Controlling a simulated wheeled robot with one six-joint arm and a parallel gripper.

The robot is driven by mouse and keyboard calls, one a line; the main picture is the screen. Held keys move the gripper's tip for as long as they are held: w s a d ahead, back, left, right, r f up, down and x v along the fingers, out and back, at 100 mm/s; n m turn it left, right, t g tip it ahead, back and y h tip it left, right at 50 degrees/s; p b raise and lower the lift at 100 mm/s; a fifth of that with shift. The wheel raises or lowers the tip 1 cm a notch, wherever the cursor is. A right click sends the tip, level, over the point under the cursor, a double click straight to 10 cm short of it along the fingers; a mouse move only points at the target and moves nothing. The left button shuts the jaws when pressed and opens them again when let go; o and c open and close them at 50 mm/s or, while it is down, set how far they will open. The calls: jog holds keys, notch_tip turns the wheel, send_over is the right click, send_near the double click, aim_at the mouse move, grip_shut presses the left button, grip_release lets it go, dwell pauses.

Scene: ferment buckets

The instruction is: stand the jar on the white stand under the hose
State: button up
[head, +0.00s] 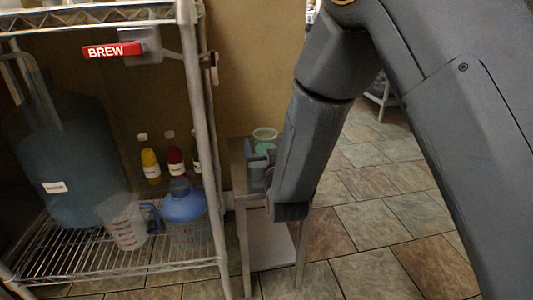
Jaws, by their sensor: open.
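A pale green jar or cup (265,134) is at the top of a small grey side table (240,190), right of the wire rack. My gripper (257,165) is open in front of it, low over the table top. I cannot tell whether its fingers are around the jar or only near it; my arm hides part of the table. I cannot make out the white stand or the hose for certain.
The tiled floor (400,210) at right is clear.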

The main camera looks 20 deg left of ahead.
jog(key=shift+w+a, duration=0.15)
jog(key=shift+w, duration=0.15)
jog(key=shift+c, duration=0.4)
jog(key=c, duration=1.4)
jog(key=shift+r, duration=0.1)
